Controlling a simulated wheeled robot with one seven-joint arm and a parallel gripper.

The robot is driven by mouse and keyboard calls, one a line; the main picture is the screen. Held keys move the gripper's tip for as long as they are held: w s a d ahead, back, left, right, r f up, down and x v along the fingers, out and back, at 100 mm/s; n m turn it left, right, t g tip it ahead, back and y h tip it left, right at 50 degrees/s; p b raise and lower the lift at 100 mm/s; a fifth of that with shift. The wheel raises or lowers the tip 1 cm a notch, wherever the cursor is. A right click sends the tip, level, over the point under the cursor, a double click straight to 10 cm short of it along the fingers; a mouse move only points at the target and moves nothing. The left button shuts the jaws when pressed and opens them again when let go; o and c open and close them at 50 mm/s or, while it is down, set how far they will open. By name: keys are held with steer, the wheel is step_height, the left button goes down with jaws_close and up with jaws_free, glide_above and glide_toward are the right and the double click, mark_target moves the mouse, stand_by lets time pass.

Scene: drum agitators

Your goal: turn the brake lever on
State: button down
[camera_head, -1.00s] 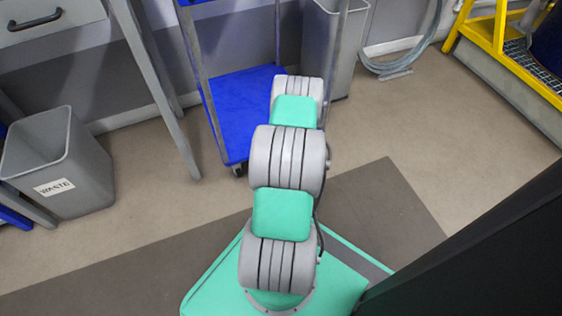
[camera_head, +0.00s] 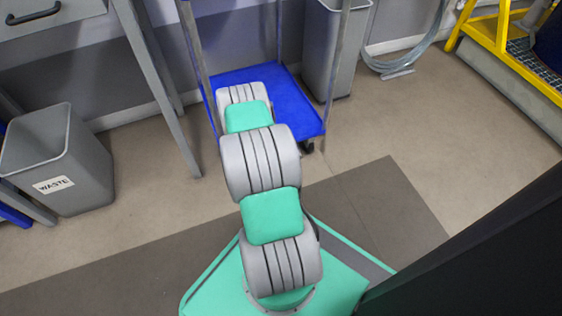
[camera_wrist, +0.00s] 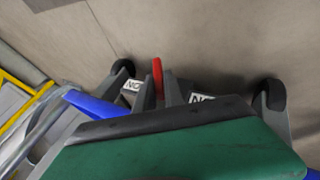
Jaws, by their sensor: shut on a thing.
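The brake lever (camera_wrist: 157,72) is a small red bar in the wrist view, low above the floor. My gripper (camera_wrist: 160,88) has its two grey fingers close on either side of it, shut on it. The fingers and my own green hand cover the lever's lower part and its mount. White labels with black letters, one to the left (camera_wrist: 132,87) and one to the right (camera_wrist: 202,98), show beside the fingers; they look like "ON" or "NO". In the head view the gripper and the lever are hidden behind my arm.
A cart with a blue shelf (camera_head: 290,105) stands ahead; two black wheels (camera_wrist: 124,68) (camera_wrist: 271,94) flank the lever. A grey waste bin (camera_head: 62,165) is left, another bin (camera_head: 335,50) behind the cart, yellow steps (camera_head: 490,40) at right. Floor at right is clear.

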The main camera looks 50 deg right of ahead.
steer(key=h, duration=0.1)
steer(key=n+g+h, duration=0.1)
steer(key=h, duration=0.1)
steer(key=f+g+h, duration=0.1)
steer(key=shift+w+a+h, duration=0.2)
steer(key=shift+a+h, duration=0.1)
steer(key=shift+a, duration=0.1)
steer(key=n+h, duration=0.1)
steer(key=h, duration=0.1)
steer(key=g+h, duration=0.1)
steer(key=h, duration=0.1)
steer(key=shift+f+n, duration=0.2)
steer(key=shift+n, duration=0.2)
steer(key=shift+g+h, duration=0.3)
steer(key=c, duration=1.7)
jaws_free()
steer(key=shift+d, duration=0.1)
steer(key=shift+c, duration=0.2)
steer(key=o, duration=0.3)
steer(key=shift+r, duration=0.15)
